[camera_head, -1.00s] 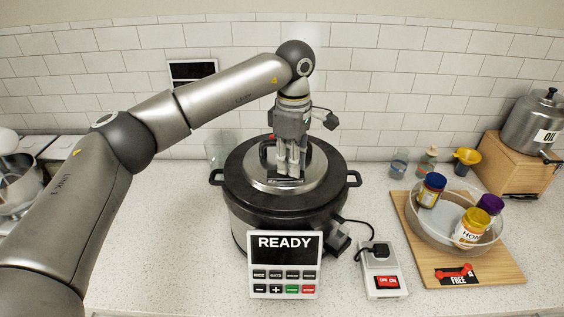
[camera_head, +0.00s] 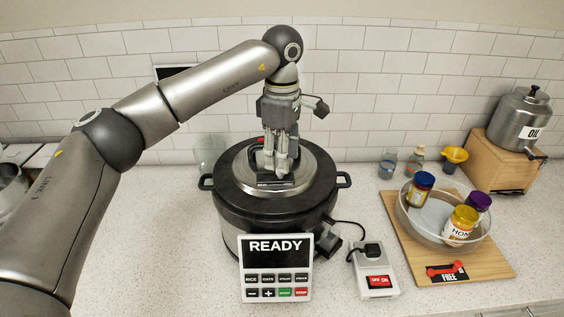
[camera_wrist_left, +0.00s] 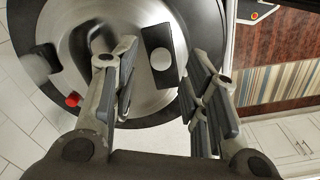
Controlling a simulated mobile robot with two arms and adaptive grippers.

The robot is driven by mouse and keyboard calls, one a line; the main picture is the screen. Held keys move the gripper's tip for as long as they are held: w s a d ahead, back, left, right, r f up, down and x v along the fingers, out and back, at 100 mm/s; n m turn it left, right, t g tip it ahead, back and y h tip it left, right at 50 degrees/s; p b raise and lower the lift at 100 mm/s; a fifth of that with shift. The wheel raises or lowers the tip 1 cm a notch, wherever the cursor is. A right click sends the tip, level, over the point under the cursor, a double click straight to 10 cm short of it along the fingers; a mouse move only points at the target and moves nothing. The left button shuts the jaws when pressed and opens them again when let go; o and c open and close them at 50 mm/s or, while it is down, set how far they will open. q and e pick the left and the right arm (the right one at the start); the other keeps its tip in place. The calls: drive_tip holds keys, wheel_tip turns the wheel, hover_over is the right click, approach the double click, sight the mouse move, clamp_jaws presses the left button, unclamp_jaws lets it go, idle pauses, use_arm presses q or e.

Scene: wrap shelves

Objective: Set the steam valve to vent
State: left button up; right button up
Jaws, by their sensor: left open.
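A black round cooker (camera_head: 233,212) with a metal lid (camera_head: 318,172) stands on the counter, its panel (camera_head: 275,266) reading READY. A dark handle (camera_head: 253,160) rises from the lid, partly hidden by my fingers. A small red part shows behind the fingers; in the left wrist view it is a red knob (camera_wrist_left: 73,99) near the lid's edge. I cannot tell the valve's setting. A black plate with a pale disc (camera_wrist_left: 162,59) lies on the lid. My left gripper (camera_head: 276,172) points down over the lid. In the left wrist view, its open fingers (camera_wrist_left: 160,70) flank the plate, apparently empty.
A switch box (camera_head: 376,270) with a plug stands right of the cooker. Further right are a board (camera_head: 480,268), a clear bowl (camera_head: 412,217) of jars, and an oil can (camera_head: 518,118) on a wooden box. The tiled wall is close behind.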

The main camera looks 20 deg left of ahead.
use_arm(q)
wheel_tip(320, 180, up, 9)
drive_tip(key=shift+d, duration=0.15)
